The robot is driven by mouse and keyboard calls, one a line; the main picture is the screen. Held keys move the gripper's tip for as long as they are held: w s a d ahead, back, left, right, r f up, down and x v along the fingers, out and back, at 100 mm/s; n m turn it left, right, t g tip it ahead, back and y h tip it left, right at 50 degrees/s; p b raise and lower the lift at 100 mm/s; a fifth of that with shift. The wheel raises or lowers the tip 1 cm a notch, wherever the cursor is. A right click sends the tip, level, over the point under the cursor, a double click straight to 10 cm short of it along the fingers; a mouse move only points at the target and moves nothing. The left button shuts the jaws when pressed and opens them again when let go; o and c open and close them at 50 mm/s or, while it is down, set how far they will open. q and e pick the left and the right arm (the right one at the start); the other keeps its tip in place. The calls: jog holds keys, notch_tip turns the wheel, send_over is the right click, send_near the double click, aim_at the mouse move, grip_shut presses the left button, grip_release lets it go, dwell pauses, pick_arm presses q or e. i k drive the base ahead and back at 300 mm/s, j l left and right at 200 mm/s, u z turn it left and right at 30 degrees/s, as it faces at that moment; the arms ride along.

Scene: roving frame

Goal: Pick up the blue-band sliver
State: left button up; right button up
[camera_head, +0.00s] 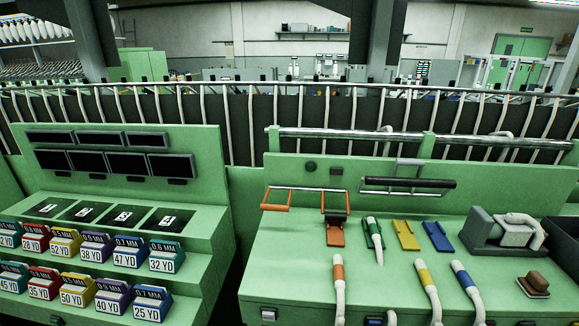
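The blue-band sliver (464,281) lies on the front right part of the green worktop. It is a thick white strand with a blue sleeve around its upper end, and it runs down out of the picture. A yellow-band sliver (426,277) lies to its left, and an orange-band sliver (338,273) lies further left. Nothing holds the blue-band sliver in the visible part. Neither of my grippers is in view.
The green worktop (300,235) also bears a green-and-white tool (373,239), yellow (405,235) and blue (437,236) flat pieces, a brown block (533,283) and a grey device (487,235). Racks of numbered coloured boxes (74,291) stand left. A metal rail (350,134) runs behind.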

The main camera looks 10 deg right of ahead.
aim_at(465, 280)
jog(key=l+z, duration=0.1)
jog(key=z, duration=0.4)
jog(key=k+l+z, duration=0.1)
jog(key=z, duration=0.35)
jog(key=l+z, duration=0.15)
jog(key=z, duration=0.35)
jog(key=k, duration=0.05)
